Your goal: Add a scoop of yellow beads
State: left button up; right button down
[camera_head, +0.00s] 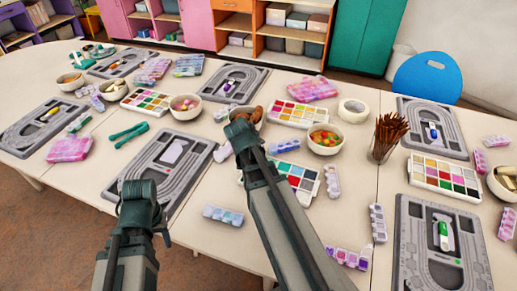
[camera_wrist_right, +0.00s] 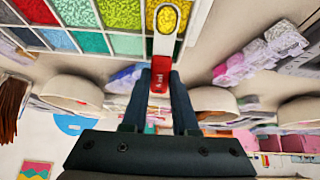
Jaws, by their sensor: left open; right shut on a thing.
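In the right wrist view, my right gripper (camera_wrist_right: 161,100) is shut on the red handle of a scoop (camera_wrist_right: 160,75). The scoop's pale oval head lies over the yellow compartment (camera_wrist_right: 181,18) of a bead tray (camera_wrist_right: 113,31). Yellow shows inside the oval; I cannot tell whether those beads are in the scoop or beneath it. In the head view, my right gripper (camera_head: 243,128) is above the table's middle, and the scoop is not distinguishable there. My left gripper (camera_head: 141,203) is open and empty at the near edge, by a grey bead board (camera_head: 128,187).
A colourful bead tray (camera_head: 312,187) is partly hidden by my right arm. A bowl of mixed beads (camera_head: 325,139), a glass of brown sticks (camera_head: 384,138) and another grey board (camera_head: 405,258) stand to the right. Small pastel boxes (camera_head: 223,215) lie near the front edge.

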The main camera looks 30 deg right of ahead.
jog(key=shift+w+d+r+p, duration=0.1)
jog(key=shift+d+r+p, duration=0.05)
jog(key=shift+r+p, duration=0.5)
jog(key=shift+w+d+r+p, duration=0.1)
jog(key=shift+d+r+p, duration=0.05)
jog(key=shift+r+p, duration=0.45)
jog(key=g+y+p, duration=0.1)
jog(key=w+d+g+y+p, duration=0.1)
jog(key=shift+w+d+r+y+p, duration=0.1)
jog(key=shift+w+d+y+p, duration=0.2)
jog(key=shift+y+p, duration=0.1)
jog(key=shift+d+r+g+y+p, duration=0.2)
jog(key=shift+r+g+y+p, duration=0.15)
jog(key=shift+g+y+p, duration=0.35)
